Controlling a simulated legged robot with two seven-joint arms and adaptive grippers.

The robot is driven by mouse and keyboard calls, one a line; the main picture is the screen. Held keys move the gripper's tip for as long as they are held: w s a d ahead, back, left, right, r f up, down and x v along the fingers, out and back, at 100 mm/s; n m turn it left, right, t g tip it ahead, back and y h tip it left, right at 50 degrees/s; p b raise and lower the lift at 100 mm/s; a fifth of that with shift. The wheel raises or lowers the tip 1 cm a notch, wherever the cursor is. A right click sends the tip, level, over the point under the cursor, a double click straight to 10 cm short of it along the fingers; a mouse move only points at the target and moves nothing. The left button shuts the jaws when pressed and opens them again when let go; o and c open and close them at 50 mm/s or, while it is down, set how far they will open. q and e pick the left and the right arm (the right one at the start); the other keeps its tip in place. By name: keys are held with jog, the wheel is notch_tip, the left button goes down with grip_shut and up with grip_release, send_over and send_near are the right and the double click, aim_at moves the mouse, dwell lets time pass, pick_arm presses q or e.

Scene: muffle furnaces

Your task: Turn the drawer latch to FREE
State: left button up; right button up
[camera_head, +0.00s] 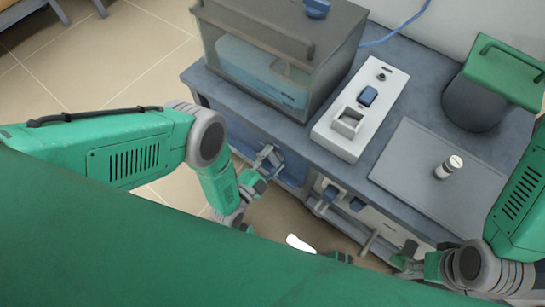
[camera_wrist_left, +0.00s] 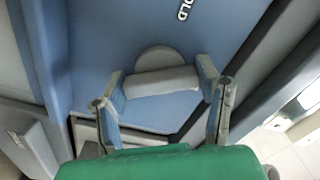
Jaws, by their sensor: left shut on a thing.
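The drawer latch (camera_wrist_left: 160,82) is a grey bar on a round grey plate, fixed to a blue drawer front (camera_wrist_left: 105,40). In the left wrist view my left gripper (camera_wrist_left: 162,80) has one finger at each end of the bar and is shut on it. Lettering reading "OLD" (camera_wrist_left: 184,10) shows beside the latch, partly cut off. In the head view my left gripper (camera_head: 266,160) is at the blue drawer front (camera_head: 290,168) under the bench, and hides the latch. My right gripper (camera_head: 405,260) is low at the right; its finger opening is unclear.
A glass-fronted box (camera_head: 265,60) stands on the bench above the drawer. Beside it are a white panel with a blue switch (camera_head: 362,110), a grey plate (camera_head: 400,165) with a small cylinder (camera_head: 448,167), and a dark canister (camera_head: 472,105). Blue-handled fittings (camera_head: 326,198) line the bench front.

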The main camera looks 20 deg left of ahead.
pick_arm(q)
jog(key=m, duration=0.4)
jog(key=shift+w+d, duration=0.1)
jog(key=shift+d, duration=0.2)
jog(key=shift+m, duration=1.2)
jog(key=shift+f, duration=0.1)
jog(key=o, duration=1.2)
jog(key=shift+c, duration=0.2)
jog(key=shift+a, duration=0.2)
